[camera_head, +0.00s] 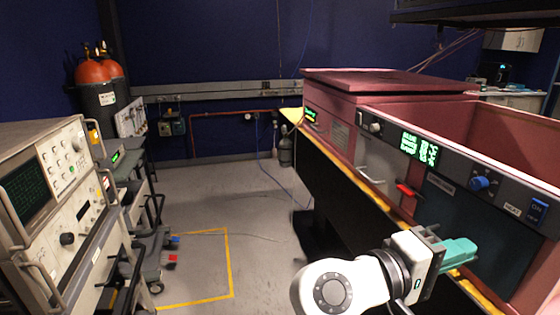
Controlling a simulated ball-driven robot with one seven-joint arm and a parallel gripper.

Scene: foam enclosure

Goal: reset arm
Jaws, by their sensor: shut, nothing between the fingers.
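My gripper (458,254) is at the lower right, at the end of my white arm (345,288). Its teal fingers are together with nothing seen between them. It points right, in front of the lower front panel of the pink foam enclosure (348,112). I cannot tell whether the fingertips touch the panel or the yellow-edged ledge (372,208) below it. The enclosure's grey control strip has a green display (419,149), a blue knob (480,184) and a blue switch (537,210). A red handle (406,191) sits lower on the front.
At the left stands a rack with an oscilloscope (55,180) and a cart (140,205).

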